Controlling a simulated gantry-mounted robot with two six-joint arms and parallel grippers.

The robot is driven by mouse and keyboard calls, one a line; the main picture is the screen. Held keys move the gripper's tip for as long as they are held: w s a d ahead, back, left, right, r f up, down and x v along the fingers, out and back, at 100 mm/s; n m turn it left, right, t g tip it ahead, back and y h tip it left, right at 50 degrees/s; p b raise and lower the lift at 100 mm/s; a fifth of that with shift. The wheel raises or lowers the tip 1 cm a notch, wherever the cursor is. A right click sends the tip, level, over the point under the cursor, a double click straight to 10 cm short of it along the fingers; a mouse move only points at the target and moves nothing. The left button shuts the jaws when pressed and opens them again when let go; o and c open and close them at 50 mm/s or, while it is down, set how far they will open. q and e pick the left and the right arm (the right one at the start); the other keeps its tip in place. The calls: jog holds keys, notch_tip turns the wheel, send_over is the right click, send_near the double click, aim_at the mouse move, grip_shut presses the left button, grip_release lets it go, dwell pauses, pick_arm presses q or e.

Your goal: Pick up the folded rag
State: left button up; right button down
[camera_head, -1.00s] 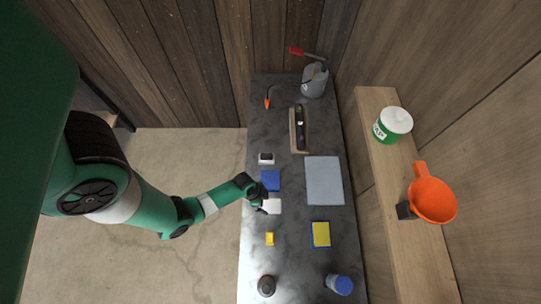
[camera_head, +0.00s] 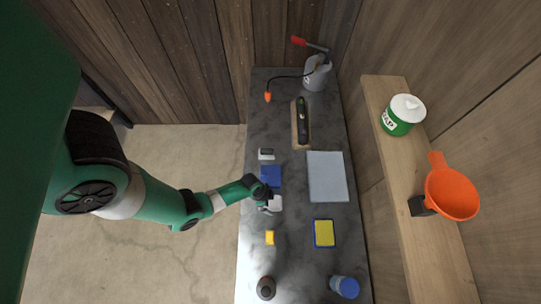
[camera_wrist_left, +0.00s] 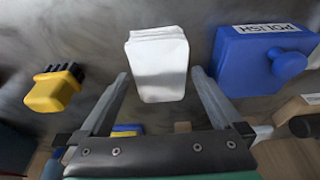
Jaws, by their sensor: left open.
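The folded rag (camera_head: 276,203) is a small white folded stack on the dark counter, near its left edge. In the left wrist view the rag (camera_wrist_left: 157,62) lies ahead, with its layered folds at the far edge. My left gripper (camera_head: 268,207) is over the rag and hides part of it in the head view. In the left wrist view my left gripper (camera_wrist_left: 160,78) is open, with one finger on each side of the rag's near part. I cannot tell how high the fingers are above the counter. My right gripper is out of view.
A blue polish container (camera_wrist_left: 262,58) stands close to the right of the rag in the wrist view. A yellow brush (camera_wrist_left: 52,90) lies to the left. A grey sheet (camera_head: 327,177) and a yellow-and-blue pad (camera_head: 324,233) lie on the counter. A shelf (camera_head: 402,190) runs along the right.

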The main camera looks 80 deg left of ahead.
aim_at(273, 203)
pick_arm(q)
jog(key=shift+f, duration=0.25)
dwell(0.3)
jog(key=c, duration=1.1)
jog(key=shift+c, duration=0.2)
jog(key=shift+r, duration=0.5)
notch_tip(273, 203, up, 4)
jog(key=shift+f+p, duration=0.25)
jog(key=shift+p, duration=0.95)
jog(key=s+d+r+p, duration=0.5)
jog(key=s+d+r, duration=0.3)
jog(key=d, duration=0.3)
jog(key=shift+s+r+p, duration=0.3)
jog(key=shift+s+r, duration=0.05)
jog(key=shift+r, duration=0.15)
